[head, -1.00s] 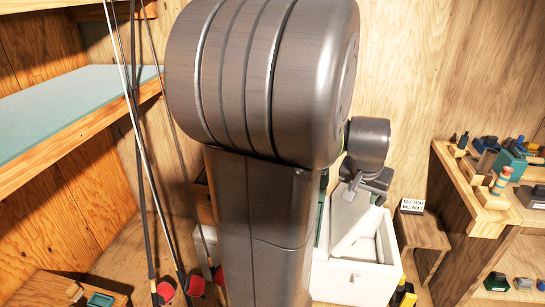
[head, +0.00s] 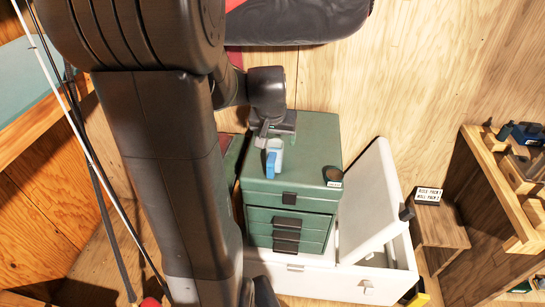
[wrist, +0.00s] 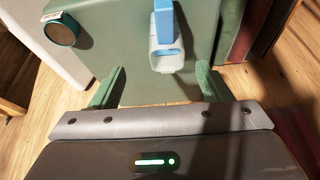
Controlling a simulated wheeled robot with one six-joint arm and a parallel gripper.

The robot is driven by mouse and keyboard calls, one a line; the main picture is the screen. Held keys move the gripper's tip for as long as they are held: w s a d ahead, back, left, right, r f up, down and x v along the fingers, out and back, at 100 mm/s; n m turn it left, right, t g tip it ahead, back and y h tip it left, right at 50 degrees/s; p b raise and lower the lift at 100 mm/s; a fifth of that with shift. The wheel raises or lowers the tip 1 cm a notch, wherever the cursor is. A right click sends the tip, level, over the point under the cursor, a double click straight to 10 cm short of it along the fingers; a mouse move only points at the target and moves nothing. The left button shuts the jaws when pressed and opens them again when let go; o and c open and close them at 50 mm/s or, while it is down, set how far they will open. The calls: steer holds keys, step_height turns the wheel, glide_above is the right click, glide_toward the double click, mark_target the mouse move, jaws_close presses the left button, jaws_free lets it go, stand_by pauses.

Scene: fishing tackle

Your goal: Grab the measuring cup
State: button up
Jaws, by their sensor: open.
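The measuring cup (wrist: 166,50) looks pale and translucent, with a blue handle-like part. In the wrist view it is at the top centre on a green cabinet top (wrist: 120,22), ahead of and roughly between the finger lines. In the head view the cup (head: 273,160) shows near the left part of the cabinet top (head: 305,130), just below my gripper, which partly covers it. My gripper (wrist: 160,86) is open and empty, with one finger on either side. In the head view my gripper (head: 270,137) is over the cabinet's left part.
A small round dark-rimmed container (head: 333,178) stands on the cabinet's front right corner; it also shows in the wrist view (wrist: 62,30). A white cooler (head: 380,265) with a raised lid is at the right. Fishing rods (head: 85,150) lean at the left.

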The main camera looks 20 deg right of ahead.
mark_target(275, 151)
steer(key=x, duration=0.3)
steer(key=shift+w, duration=0.2)
steer(key=shift+w+d+f, duration=0.1)
steer(key=shift+d+f, duration=0.05)
steer(key=shift+f, duration=0.4)
steer(key=shift+a+p+x, duration=0.2)
steer(key=shift+p+x, duration=0.05)
steer(key=shift+x, duration=1.1)
steer(key=shift+a+p+x, duration=0.2)
steer(key=shift+x, duration=1.15)
steer(key=shift+w, duration=0.15)
steer(key=c, duration=1.3)
